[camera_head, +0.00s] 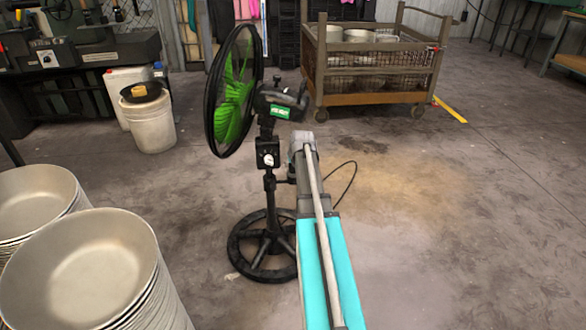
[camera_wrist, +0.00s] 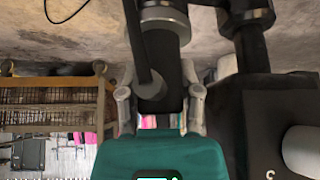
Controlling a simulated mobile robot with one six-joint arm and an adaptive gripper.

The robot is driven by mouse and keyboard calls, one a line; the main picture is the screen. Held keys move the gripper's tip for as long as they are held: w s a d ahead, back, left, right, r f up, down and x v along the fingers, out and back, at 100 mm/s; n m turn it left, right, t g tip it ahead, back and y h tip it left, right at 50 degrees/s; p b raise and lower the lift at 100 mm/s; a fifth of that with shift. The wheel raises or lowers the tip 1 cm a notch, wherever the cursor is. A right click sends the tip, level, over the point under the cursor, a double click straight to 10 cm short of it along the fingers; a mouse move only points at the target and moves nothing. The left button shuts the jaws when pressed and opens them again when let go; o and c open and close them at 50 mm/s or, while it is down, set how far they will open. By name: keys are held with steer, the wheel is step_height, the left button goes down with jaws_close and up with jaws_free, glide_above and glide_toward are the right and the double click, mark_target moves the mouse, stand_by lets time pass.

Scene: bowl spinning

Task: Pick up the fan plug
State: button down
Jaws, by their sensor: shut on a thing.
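The fan plug (camera_wrist: 153,92) is a dark block with a thick black cord, seen between my gripper's fingers in the wrist view. My gripper (camera_wrist: 158,100) is shut on it, with one grey finger on each side. In the head view my gripper (camera_head: 300,143) is beside the upper stand of the green-bladed fan (camera_head: 232,92), just right of its control box (camera_head: 268,155). The plug is hidden there by my arm. A thin black cord (camera_head: 350,182) loops out to the right of my arm.
Stacked metal bowls (camera_head: 80,265) stand at the lower left. A white bucket (camera_head: 150,125) stands behind them. A wheeled wire-sided cart (camera_head: 370,98) with bowls is at the back. The floor at right is clear. The fan's round base (camera_head: 240,250) is close to my arm.

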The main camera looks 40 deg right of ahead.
steer(key=shift+r, duration=0.15)
steer(key=shift+r+p, duration=0.85)
steer(key=shift+p, duration=0.1)
steer(key=shift+s+d+f+y+b, duration=0.15)
steer(key=shift+d+f+y+b, duration=0.15)
steer(key=shift+b, duration=0.05)
steer(key=shift+s+d+f+m+t+y+b, duration=0.15)
steer(key=shift+s+d+m+t+y+b, duration=0.25)
steer(key=shift+d+m+t+y+b, duration=0.4)
steer(key=shift+a+r+n+p, duration=0.1)
steer(key=shift+r+n+p, duration=0.2)
steer(key=shift+r+p, duration=0.35)
step_height(320, 180, up, 5)
steer(key=d+p, duration=0.1)
steer(key=p, duration=0.4)
steer(key=s+d+h+p, duration=0.1)
steer(key=s+d, duration=0.5)
steer(key=d, duration=0.3)
steer(key=s+d+r+n+g+h+p, duration=0.1)
steer(key=s+d+p, duration=0.1)
steer(key=s+d, duration=0.4)
steer(key=shift+d+r+g, duration=0.3)
steer(key=shift+d, duration=1.3)
